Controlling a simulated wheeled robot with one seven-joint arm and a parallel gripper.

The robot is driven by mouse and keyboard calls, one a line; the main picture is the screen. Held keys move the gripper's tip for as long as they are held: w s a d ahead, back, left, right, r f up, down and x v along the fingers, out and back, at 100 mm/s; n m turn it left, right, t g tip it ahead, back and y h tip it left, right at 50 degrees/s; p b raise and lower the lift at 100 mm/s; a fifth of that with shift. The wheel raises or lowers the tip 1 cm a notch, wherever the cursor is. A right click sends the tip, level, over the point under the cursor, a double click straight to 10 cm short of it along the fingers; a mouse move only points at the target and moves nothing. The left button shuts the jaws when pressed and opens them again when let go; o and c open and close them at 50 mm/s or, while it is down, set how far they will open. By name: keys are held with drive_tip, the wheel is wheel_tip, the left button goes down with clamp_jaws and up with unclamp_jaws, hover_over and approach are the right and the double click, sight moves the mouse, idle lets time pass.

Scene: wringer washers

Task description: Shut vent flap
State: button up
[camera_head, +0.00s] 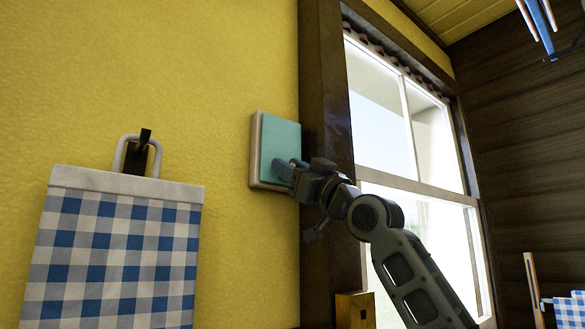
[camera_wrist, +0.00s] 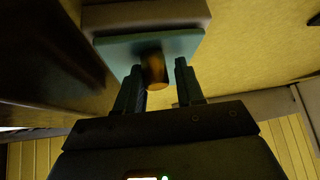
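The vent flap is a teal panel (camera_head: 280,138) in a beige frame (camera_head: 255,150) on the yellow wall, left of the window. In the wrist view the teal panel (camera_wrist: 112,52) lies just beyond the fingers, with a brownish knob (camera_wrist: 155,72) sticking out from it. My gripper (camera_head: 287,172) is at the lower part of the panel. In the wrist view my gripper (camera_wrist: 157,76) is open, with one finger on each side of the knob and gaps visible beside it. Whether the fingertips touch the panel, and how far the flap stands open, I cannot tell.
A dark wooden post (camera_head: 326,100) and a window (camera_head: 410,150) stand right of the vent. A blue-and-white checked cloth (camera_head: 115,255) hangs from a hook (camera_head: 137,155) on the left.

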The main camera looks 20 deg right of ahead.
drive_tip(key=shift+w+d+f, duration=0.15)
drive_tip(key=shift+w, duration=0.05)
drive_tip(key=shift+s+d+f, duration=0.1)
drive_tip(key=shift+f, duration=0.1)
drive_tip(key=shift+s+b+v, duration=0.25)
drive_tip(key=shift+b+v, duration=0.45)
drive_tip(key=shift+v, duration=3)
drive_tip(key=shift+r, duration=0.2)
